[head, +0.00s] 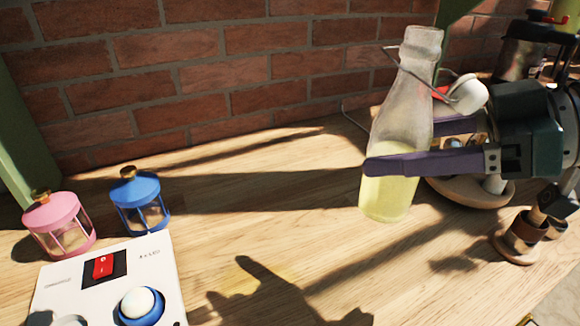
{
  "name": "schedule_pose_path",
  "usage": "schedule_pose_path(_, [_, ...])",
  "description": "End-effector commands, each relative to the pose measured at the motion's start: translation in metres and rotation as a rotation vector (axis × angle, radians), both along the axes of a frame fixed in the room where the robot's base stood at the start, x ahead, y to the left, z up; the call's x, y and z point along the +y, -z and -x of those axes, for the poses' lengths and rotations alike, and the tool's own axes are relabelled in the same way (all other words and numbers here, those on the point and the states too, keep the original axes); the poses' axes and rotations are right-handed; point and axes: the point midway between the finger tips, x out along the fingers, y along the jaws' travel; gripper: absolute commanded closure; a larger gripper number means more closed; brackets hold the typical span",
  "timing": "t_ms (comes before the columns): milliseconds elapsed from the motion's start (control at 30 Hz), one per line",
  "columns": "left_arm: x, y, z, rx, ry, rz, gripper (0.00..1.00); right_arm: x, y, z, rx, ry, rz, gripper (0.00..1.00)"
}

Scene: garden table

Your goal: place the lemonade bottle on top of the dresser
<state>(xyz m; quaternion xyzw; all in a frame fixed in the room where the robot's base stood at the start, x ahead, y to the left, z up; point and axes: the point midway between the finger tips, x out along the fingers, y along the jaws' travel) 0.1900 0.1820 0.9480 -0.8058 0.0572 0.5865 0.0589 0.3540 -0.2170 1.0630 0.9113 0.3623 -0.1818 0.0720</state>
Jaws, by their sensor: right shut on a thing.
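The lemonade bottle (401,115) is clear glass with pale yellow liquid in its lower part. It has a wire clasp and a white stopper (467,94) hanging open at its right side. My right gripper (400,160) comes in from the right and is shut on the bottle around its middle, with a purple finger across the front. The bottle is tilted slightly, over a wooden top (260,215); I cannot tell whether its base touches the wood. My left gripper is not in view.
A pink lantern (58,224), a blue lantern (140,201) and a white box with a red switch (105,280) stand at the left. A wooden tray (465,193) is partly hidden behind my gripper. A brick wall (200,75) closes the back. The middle of the top is clear.

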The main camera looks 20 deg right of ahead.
Motion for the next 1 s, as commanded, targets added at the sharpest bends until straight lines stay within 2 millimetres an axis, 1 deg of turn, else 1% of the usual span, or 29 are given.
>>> schedule_pose_path(33, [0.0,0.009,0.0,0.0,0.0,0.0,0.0,0.001,0.017,-0.001,-0.002,0.003,-0.006,1.0])
schedule_pose_path(100, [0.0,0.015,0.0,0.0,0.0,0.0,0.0,0.0,0.037,-0.001,-0.002,0.004,-0.005,1.0])
schedule_pose_path(200, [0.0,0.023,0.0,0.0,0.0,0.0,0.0,0.0,0.062,-0.001,-0.002,0.004,-0.005,1.0])
schedule_pose_path(300, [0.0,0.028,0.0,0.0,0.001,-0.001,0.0,0.001,0.079,-0.001,-0.001,0.002,-0.003,1.0])
schedule_pose_path(500, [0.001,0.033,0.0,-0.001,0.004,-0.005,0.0,0.0,0.094,-0.001,-0.002,0.001,-0.001,1.0])
schedule_pose_path(633, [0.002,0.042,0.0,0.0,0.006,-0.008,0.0,0.0,0.115,-0.001,-0.001,0.003,-0.003,1.0])
schedule_pose_path(733, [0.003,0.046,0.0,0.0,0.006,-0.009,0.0,0.0,0.126,-0.001,-0.002,0.001,-0.002,1.0])
schedule_pose_path(1000, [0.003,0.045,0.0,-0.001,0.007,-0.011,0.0,0.0,0.127,-0.001,-0.002,0.0,-0.001,1.0])
